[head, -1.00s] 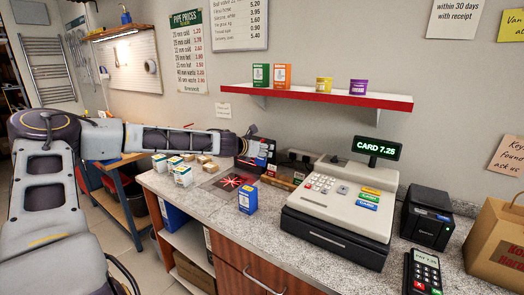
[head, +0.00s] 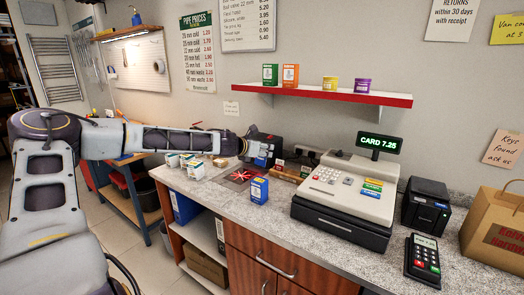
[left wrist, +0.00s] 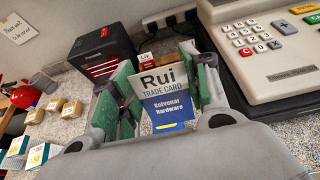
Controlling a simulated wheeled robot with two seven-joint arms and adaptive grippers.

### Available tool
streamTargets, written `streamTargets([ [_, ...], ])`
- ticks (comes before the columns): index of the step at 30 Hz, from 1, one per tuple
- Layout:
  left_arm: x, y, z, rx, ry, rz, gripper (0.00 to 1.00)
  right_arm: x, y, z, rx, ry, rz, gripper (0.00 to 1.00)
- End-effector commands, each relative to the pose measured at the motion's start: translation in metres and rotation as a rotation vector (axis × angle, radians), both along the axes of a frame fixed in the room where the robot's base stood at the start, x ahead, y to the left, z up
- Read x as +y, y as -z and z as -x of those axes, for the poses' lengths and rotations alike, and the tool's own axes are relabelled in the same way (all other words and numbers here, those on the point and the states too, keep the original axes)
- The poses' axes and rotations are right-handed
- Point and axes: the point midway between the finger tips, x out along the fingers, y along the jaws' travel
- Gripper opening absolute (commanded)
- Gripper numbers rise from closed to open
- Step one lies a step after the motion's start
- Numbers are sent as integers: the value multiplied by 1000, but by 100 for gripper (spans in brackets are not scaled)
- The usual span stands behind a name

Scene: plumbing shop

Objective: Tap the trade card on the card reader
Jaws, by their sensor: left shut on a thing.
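My left gripper (head: 262,150) is shut on the trade card (left wrist: 164,96), over the back of the counter, left of the till. In the left wrist view the card stands between the green-padded fingers, its face toward the camera. It is white above and blue below, with "Rui TRADE CARD" and "Kolvenar Hardware". In the head view the card is small and hard to make out. The card reader (head: 423,257), dark with a lit screen and keypad, lies on the counter at the front right, well apart from the card. My right gripper is not in view.
The till (head: 345,200) stands between my left gripper and the reader; its display (head: 379,145) reads "CARD 7.25". A black printer (head: 426,205) and paper bag (head: 497,230) stand near the reader. A blue box (head: 259,190) and small cartons (head: 195,165) stand left.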

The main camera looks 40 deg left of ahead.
Motion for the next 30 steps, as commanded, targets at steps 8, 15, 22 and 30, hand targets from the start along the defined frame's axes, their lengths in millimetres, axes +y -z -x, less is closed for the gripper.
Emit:
streamTargets([
  [8, -2, 2, 1, 1, 1, 2, 39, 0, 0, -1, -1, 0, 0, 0],
  [15, -12, 12, 6, 2, 4, 0, 39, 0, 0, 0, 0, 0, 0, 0],
  [22, -22, 21, 11, 1, 8, 2, 39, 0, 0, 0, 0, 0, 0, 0],
  [30, -52, 50, 25, 1, 19, 5, 39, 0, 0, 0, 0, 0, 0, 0],
])
